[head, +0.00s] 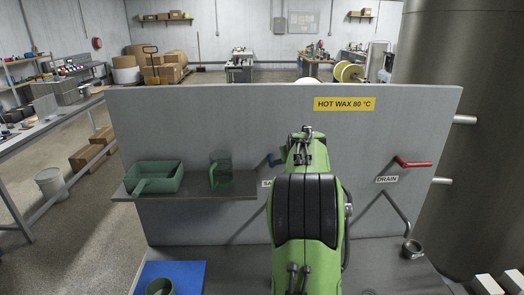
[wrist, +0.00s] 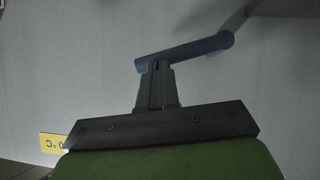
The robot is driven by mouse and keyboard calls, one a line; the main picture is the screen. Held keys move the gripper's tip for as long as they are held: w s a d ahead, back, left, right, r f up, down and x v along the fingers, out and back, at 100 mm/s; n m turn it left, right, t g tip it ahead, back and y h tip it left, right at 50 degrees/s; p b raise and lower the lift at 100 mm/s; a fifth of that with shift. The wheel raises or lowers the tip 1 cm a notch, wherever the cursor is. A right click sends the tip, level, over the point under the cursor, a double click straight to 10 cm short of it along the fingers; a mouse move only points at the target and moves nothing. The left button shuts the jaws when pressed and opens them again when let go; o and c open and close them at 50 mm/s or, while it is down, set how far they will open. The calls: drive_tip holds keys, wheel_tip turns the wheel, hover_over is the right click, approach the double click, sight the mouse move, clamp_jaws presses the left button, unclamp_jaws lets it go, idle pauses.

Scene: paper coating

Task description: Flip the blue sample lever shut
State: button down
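The blue sample lever (wrist: 190,48) sticks out from the grey panel as a slightly tilted bar in the wrist view. In the head view only a small part of the blue lever (head: 275,160) shows at the left edge of my green arm; the rest is hidden. My gripper (wrist: 156,64) has its fingers together, with no gap showing. Its tips are at the lever's left part in the wrist view, touching it or very close; I cannot tell which. Nothing is seen held between them. In the head view my arm hides the fingertips.
A shelf (head: 190,196) left of my arm bears a green tray (head: 154,178) and a green jug (head: 221,172). A red drain lever (head: 413,163) is at right, above a bent pipe (head: 398,214). A yellow hot wax sign (head: 344,104) is on the panel. A blue mat (head: 190,275) lies front left.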

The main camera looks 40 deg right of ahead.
drive_tip(key=shift+s+d+f+b, duration=0.1)
drive_tip(key=shift+d+f+b, duration=0.1)
drive_tip(key=shift+f+b, duration=0.4)
drive_tip(key=shift+f, duration=0.2)
drive_tip(key=w+d+r+p+v, duration=0.1)
drive_tip(key=r+v, duration=0.1)
drive_tip(key=v, duration=1.1)
drive_tip(key=shift+d+r+m+y+p, duration=0.2)
drive_tip(key=shift+r+m+y+p, duration=0.05)
drive_tip(key=shift+m+y+p, duration=0.05)
